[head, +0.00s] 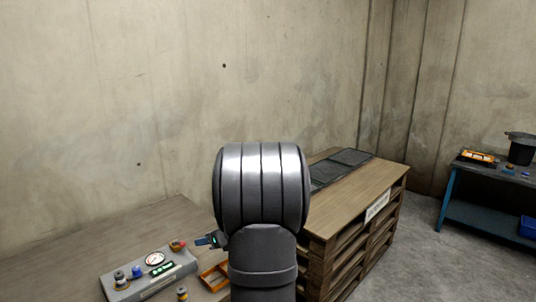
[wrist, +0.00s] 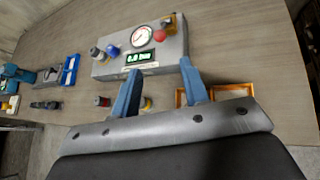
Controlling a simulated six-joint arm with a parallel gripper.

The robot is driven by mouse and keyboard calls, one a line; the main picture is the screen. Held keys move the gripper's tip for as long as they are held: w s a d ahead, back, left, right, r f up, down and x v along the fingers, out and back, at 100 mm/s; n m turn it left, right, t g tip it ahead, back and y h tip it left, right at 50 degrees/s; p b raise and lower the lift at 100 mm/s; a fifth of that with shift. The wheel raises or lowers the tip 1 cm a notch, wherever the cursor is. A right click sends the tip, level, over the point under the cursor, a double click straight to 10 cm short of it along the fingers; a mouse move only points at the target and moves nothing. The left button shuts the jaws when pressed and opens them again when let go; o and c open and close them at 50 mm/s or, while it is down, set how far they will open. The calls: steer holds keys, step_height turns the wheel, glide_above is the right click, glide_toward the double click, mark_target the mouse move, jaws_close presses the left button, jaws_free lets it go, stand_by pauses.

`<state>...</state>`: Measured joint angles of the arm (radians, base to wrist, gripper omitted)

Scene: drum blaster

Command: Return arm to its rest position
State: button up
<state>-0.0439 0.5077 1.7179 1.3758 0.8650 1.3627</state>
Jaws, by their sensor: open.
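My gripper (wrist: 160,84) is open in the wrist view, its two blue fingers apart with nothing between them. It points toward a grey control box (wrist: 174,58) on the table. The box carries a round gauge (wrist: 142,37), a red knob (wrist: 160,35), a blue knob (wrist: 112,51) and a lit green display (wrist: 140,57). In the head view my arm rises in the middle and hides part of the table; only a small blue part of my gripper (head: 207,240) shows to its left, near the box (head: 180,268).
An orange-edged tray (wrist: 232,90) lies beside the right finger. A blue bin (wrist: 70,70) and small tools lie at the left. In the head view, a pallet stack (head: 350,225) stands right of my arm, and a blue workbench (head: 485,210) stands at far right.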

mark_target(184, 244)
steer(key=x, duration=1.3)
steer(key=shift+w+a+f, duration=0.1)
steer(key=shift+a+f, duration=0.15)
steer(key=shift+a, duration=0.05)
steer(key=shift+w+a+f, duration=0.1)
steer(key=shift+w+f, duration=0.05)
steer(key=shift+f, duration=0.05)
steer(key=shift+f+t+y, duration=0.6)
steer(key=shift+t+y, duration=0.2)
steer(key=shift+y, duration=0.2)
steer(key=f+t+y, duration=0.1)
steer(key=f+n+t+y, duration=0.1)
steer(key=shift+s+y, duration=0.25)
steer(key=shift+y, duration=0.15)
steer(key=v, duration=0.8)
steer(key=shift+w, duration=0.15)
